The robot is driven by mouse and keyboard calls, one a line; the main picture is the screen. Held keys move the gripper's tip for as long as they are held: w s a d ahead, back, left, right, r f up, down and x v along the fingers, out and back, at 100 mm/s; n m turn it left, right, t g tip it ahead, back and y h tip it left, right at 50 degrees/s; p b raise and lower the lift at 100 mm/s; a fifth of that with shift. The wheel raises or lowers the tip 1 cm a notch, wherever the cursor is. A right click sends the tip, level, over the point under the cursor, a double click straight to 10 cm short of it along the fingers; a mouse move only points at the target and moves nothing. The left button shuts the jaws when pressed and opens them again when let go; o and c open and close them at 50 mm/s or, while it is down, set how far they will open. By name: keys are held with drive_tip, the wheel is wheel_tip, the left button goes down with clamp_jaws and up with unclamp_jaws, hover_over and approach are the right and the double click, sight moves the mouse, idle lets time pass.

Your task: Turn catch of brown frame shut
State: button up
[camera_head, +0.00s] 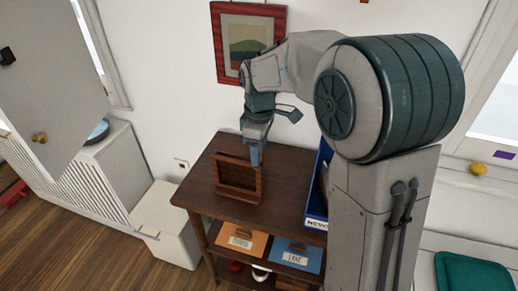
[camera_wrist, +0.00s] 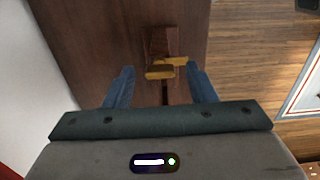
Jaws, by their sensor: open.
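The brown frame (camera_head: 238,182) stands upright on the dark wooden table, with its open front facing the head camera. In the wrist view I see the frame (camera_wrist: 158,42) narrow and from above. Its brass-coloured catch (camera_wrist: 160,72) shows there, with a second brass piece (camera_wrist: 177,61) just beside it. The head view does not show the catch. My gripper (camera_head: 256,158) points down at the frame's back right edge. In the wrist view the fingers (camera_wrist: 160,76) are apart, one on each side of the catch, with gaps visible. Nothing is held.
The table top (camera_head: 205,185) is bare left of the frame. A blue bin (camera_head: 319,185) stands at its right end. An orange folder (camera_head: 241,238) and a blue folder (camera_head: 295,255) sit below. A red-framed picture (camera_head: 221,60) hangs on the wall behind my arm.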

drive_tip(key=shift+f, duration=0.1)
drive_tip(key=c, duration=1)
drive_tip(key=m, duration=0.4)
drive_tip(key=shift+m, duration=0.4)
drive_tip(key=m, duration=0.4)
drive_tip(key=shift+m+p, duration=0.3)
drive_tip(key=shift+p, duration=0.05)
drive_tip(key=m, duration=0.4)
drive_tip(key=shift+m+p, duration=0.3)
drive_tip(key=shift+m, duration=1.9)
